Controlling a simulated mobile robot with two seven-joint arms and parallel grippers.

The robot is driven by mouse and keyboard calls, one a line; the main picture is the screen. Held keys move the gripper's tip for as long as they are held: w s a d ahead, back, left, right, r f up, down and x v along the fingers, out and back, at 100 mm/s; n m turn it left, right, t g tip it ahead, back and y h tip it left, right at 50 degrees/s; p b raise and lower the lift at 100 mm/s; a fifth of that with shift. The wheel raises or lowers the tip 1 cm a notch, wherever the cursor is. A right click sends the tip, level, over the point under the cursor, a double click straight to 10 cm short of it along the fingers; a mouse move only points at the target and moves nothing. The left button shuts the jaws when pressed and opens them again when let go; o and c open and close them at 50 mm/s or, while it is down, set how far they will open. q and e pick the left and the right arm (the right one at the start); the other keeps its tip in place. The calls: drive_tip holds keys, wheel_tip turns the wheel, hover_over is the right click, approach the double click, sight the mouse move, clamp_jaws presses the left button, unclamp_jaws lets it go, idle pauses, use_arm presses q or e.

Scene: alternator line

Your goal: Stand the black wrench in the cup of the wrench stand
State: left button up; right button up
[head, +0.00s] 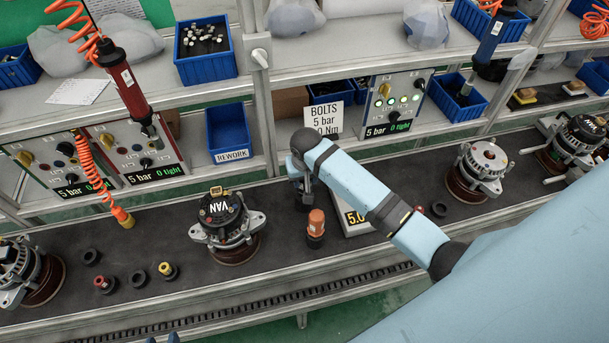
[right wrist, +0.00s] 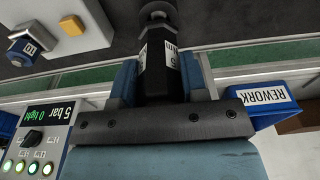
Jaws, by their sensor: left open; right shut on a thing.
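My right gripper (head: 301,172) is shut on the black wrench (right wrist: 158,65), which has a white label on its side. In the right wrist view it sits between the two blue fingers, with a round grey ringed shape beyond its far end. In the head view my wrist hides most of it; a dark part (head: 303,196) shows below the gripper, over the bench. I cannot single out the wrench stand's cup.
An orange-topped piece (head: 316,224) stands just in front of the right gripper. An alternator (head: 225,222) is to its left. Small black, red and yellow parts lie at left. The blue REWORK bin (head: 229,136) is behind.

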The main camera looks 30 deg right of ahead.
drive_tip(key=shift+f, duration=0.35)
idle(0.3)
drive_tip(key=shift+f, duration=0.15)
drive_tip(key=o, duration=1)
drive_tip(key=r, duration=0.4)
drive_tip(key=s+r+b, duration=0.1)
drive_tip(key=r, duration=0.8)
drive_tip(key=shift+s+a+r, duration=0.2)
drive_tip(key=shift+s+r, duration=0.1)
drive_tip(key=shift+r, duration=0.05)
